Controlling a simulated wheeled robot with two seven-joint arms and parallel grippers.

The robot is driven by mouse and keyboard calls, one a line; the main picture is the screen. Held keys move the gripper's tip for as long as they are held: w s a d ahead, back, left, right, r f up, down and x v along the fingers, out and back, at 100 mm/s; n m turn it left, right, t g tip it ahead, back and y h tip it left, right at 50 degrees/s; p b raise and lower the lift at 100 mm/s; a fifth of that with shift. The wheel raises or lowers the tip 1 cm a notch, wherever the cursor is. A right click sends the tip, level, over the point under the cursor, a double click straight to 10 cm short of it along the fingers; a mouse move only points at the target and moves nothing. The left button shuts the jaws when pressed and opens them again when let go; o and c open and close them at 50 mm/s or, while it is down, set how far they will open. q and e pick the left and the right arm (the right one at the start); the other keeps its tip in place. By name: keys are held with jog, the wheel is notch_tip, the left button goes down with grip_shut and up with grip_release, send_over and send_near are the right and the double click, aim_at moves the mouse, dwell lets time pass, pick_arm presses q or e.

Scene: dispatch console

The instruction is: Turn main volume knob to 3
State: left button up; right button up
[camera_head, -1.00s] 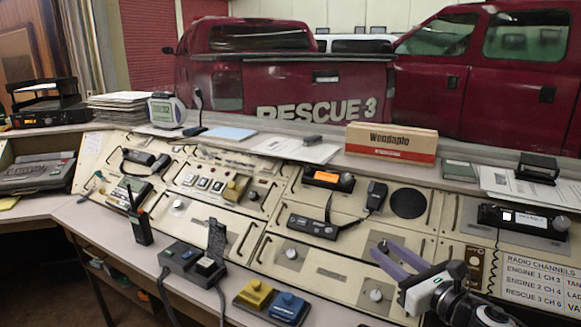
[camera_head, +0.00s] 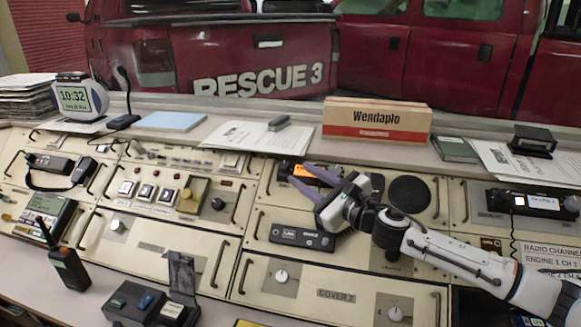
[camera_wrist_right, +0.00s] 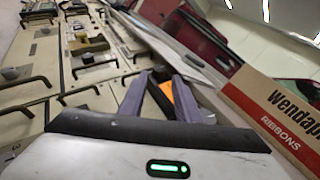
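My right gripper (camera_head: 310,180) reaches in from the right and hangs over the console's upper middle panel. Its two purple fingers are apart, with nothing held between them. They overlap the orange-lit radio unit (camera_head: 290,170) in the head view; orange also shows between the fingers in the right wrist view (camera_wrist_right: 167,91). Several knobs are in view: one on the lower middle panel (camera_head: 281,276), one at lower right (camera_head: 395,313), one at left (camera_head: 116,225) and a black one (camera_head: 218,203). I cannot tell which is the main volume knob. My left gripper is out of view.
A Wendaplo box (camera_head: 376,121) stands on the ledge behind, also large in the right wrist view (camera_wrist_right: 280,115). A black radio unit (camera_head: 302,237) lies below the gripper. A handheld radio (camera_head: 65,258) stands at left. Raised handles line the panels.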

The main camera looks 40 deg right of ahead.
aim_at(286, 165)
jog(key=shift+w+a+p, duration=0.15)
jog(key=shift+w+p, duration=0.3)
jog(key=shift+w, duration=2.4)
grip_shut()
